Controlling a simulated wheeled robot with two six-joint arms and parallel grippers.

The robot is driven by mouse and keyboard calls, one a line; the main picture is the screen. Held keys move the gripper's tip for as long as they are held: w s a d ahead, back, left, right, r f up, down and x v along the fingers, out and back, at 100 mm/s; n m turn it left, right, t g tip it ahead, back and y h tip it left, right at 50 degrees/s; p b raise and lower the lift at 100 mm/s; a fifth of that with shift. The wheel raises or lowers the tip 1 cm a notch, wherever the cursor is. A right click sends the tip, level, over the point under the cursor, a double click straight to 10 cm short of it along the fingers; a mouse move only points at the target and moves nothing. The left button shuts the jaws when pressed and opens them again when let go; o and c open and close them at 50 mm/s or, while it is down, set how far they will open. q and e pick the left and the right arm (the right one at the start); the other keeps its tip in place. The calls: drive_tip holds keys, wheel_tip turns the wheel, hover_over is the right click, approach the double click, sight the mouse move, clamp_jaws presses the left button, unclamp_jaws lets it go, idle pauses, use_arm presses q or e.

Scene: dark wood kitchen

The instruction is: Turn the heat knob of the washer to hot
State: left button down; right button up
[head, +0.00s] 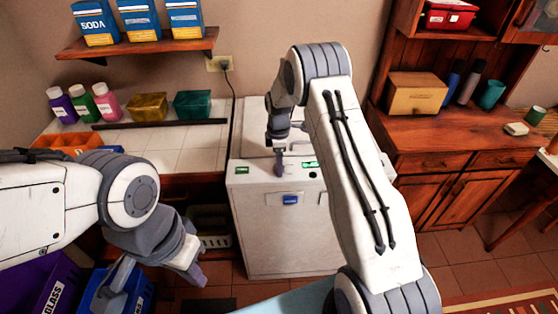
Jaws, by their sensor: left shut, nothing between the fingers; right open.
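The white washer (265,242) stands in the middle against the wall. Its top front edge has a green display (242,170) at the left, another green display (309,164) at the right and a small dark round control (312,175). I cannot tell which control is the heat knob; part of the panel is hidden behind my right arm and gripper. My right gripper (279,166) points down over the middle of the panel, open and empty; contact cannot be told. My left gripper (198,276) is shut and empty, low in front and left of the washer.
A tiled counter (190,145) with bottles and boxes lies left of the washer, under a shelf (140,44) of blue boxes. A wooden cabinet (440,165) stands at the right. Purple (48,285) and blue (130,292) bins are at the lower left.

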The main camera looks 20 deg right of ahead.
clamp_jaws()
drive_tip(key=shift+f+m, duration=0.1)
drive_tip(key=shift+m, duration=0.2)
drive_tip(key=m+b, duration=0.1)
drive_tip(key=m, duration=0.3)
drive_tip(key=m+b, duration=0.1)
drive_tip(key=m, duration=0.5)
drive_tip(key=shift+m, duration=0.4)
drive_tip(key=m, duration=0.6)
drive_tip(key=shift+b, duration=0.35)
drive_tip(key=m, duration=0.6)
drive_tip(key=shift+m, duration=0.3)
